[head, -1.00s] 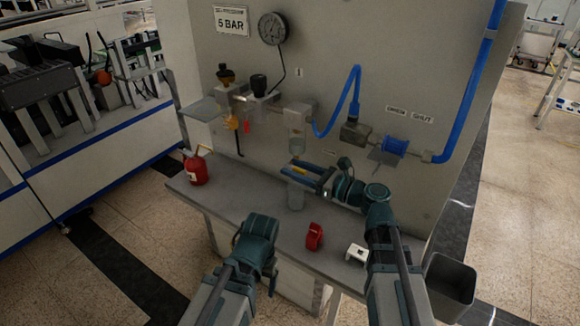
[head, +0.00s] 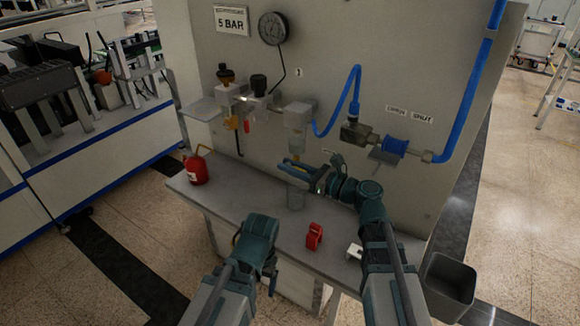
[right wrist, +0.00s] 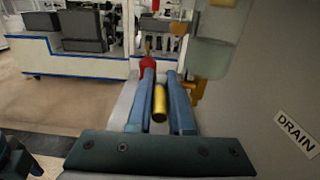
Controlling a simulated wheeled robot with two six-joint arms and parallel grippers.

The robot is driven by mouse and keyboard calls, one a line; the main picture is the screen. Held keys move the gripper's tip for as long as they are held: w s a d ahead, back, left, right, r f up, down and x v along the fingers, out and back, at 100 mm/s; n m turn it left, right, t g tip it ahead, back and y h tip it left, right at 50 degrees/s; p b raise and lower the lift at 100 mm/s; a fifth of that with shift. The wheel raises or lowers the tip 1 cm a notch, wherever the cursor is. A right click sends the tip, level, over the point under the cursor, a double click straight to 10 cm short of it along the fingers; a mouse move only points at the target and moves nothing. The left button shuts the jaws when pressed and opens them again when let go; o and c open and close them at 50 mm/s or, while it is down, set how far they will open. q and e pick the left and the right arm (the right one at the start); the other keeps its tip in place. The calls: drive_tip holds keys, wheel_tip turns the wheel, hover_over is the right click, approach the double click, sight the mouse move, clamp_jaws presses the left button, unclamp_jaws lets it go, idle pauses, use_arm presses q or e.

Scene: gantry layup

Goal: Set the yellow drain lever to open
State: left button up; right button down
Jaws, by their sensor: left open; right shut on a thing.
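The yellow drain lever (right wrist: 159,103) lies between the two blue fingers of my right gripper (right wrist: 160,88), which is shut on it. It points towards the wrist camera. In the head view only a bit of yellow (head: 294,159) shows past my right gripper (head: 291,168). A yellow valve fitting (right wrist: 195,89) sits under the clear bowl (right wrist: 216,55), to the right of the fingers. A DRAIN label (right wrist: 297,133) is on the panel at the right. My left gripper (head: 260,238) is open and empty near the bench's front edge; its fingertips are hard to make out.
A clear cup (head: 296,198) stands on the bench (head: 235,195) below my right gripper. A red can (head: 196,170), a red object (head: 314,236) and a white block (head: 355,251) are also there. The grey panel (head: 340,45) rises close behind. A bin (head: 450,285) stands at right.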

drive_tip(key=shift+f+t+y+b, duration=0.25)
drive_tip(key=shift+t+y+b, duration=0.65)
drive_tip(key=shift+b, duration=1.65)
drive_tip(key=shift+f+t+y+b, duration=0.25)
drive_tip(key=shift+t+y+b, duration=0.6)
drive_tip(key=shift+b, duration=1.65)
drive_tip(key=shift+r+y+b, duration=0.15)
drive_tip(key=shift+y+b, duration=0.25)
drive_tip(key=shift+y, duration=0.05)
drive_tip(key=shift+r, duration=0.15)
drive_tip(key=c, duration=0.8)
unclamp_jaws()
drive_tip(key=shift+c, duration=0.2)
drive_tip(key=shift+r, duration=0.1)
